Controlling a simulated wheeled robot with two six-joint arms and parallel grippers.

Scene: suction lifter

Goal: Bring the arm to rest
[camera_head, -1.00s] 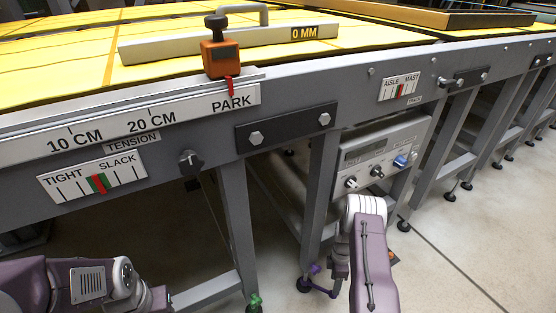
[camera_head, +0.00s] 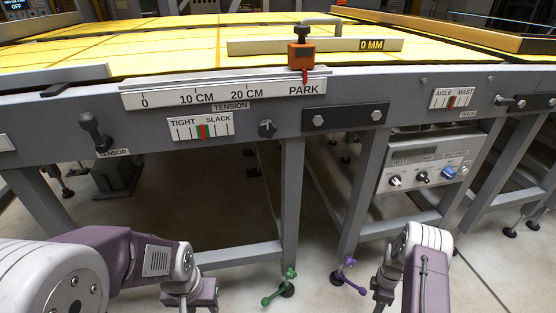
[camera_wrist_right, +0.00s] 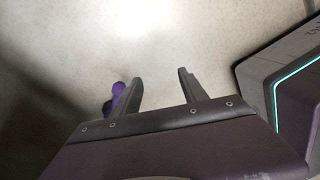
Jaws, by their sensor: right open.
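My right arm (camera_head: 425,262) comes in at the lower right of the head view, in front of the table frame, its wrist pointing down. In the right wrist view my right gripper (camera_wrist_right: 160,88) is open and empty, its two dark fingers apart above the pale floor. A purple lever knob (camera_wrist_right: 118,89) shows beside the left finger; I cannot tell if they touch. My left arm (camera_head: 95,262) lies bent across the lower left of the head view. Its end runs out at the bottom edge, and its gripper fingers do not show.
The grey table frame (camera_head: 215,222) with a yellow top (camera_head: 130,55) spans the view. A control box (camera_head: 425,160) hangs behind my right arm. A green lever (camera_head: 279,286) and the purple lever (camera_head: 348,276) stick out at the table's feet.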

